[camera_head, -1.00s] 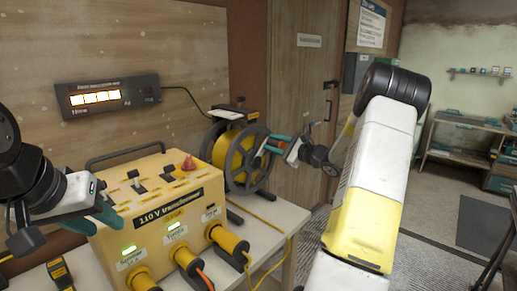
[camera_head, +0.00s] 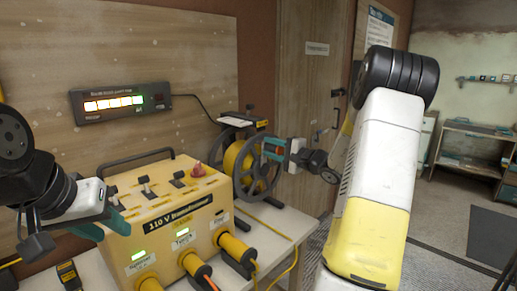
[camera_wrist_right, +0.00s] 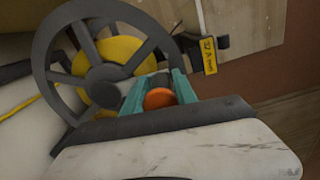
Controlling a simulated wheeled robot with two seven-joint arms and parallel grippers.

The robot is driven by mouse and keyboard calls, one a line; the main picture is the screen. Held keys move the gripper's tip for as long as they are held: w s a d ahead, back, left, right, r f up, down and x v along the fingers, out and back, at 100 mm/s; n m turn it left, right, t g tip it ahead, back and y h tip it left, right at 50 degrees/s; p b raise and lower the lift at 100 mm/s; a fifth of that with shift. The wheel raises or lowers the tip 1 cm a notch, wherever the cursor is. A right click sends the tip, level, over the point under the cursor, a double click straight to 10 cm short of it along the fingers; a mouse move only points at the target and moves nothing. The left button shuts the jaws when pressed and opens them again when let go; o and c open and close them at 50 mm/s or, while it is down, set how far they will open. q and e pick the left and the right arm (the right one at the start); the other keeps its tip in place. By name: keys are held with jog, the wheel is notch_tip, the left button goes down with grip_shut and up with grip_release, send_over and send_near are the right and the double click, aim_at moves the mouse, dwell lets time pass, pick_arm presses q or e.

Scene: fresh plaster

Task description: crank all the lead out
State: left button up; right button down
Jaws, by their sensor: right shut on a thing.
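The cable reel (camera_head: 241,183) stands at the back right of the bench, with black spoked side wheels. Yellow lead (camera_head: 232,158) is still wound on its drum; it also shows in the right wrist view (camera_wrist_right: 122,55). A length of yellow lead (camera_head: 283,233) runs over the bench and down its front. My right gripper (camera_head: 273,149) is at the upper right of the reel's wheel. In the right wrist view its teal fingers (camera_wrist_right: 158,90) are shut on the orange crank knob (camera_wrist_right: 159,98). My left gripper (camera_head: 100,222) is open and empty beside the yellow transformer (camera_head: 180,210).
The transformer has a red knob, switches, lit green labels and several yellow plugs in front. The bench (camera_head: 285,222) has little free room near the reel. A door (camera_head: 315,120) stands behind.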

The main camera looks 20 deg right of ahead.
aim_at(279, 152)
jog(key=shift+s+a+f, duration=0.1)
jog(key=shift+s+a, duration=0.1)
jog(key=shift+a, duration=0.15)
dwell(0.3)
jog(key=c, duration=1.2)
grip_release()
jog(key=shift+o, duration=0.2)
jog(key=shift+s, duration=0.1)
jog(key=shift+s+d, duration=0.2)
jog(key=shift+s, duration=0.05)
jog(key=v, duration=0.7)
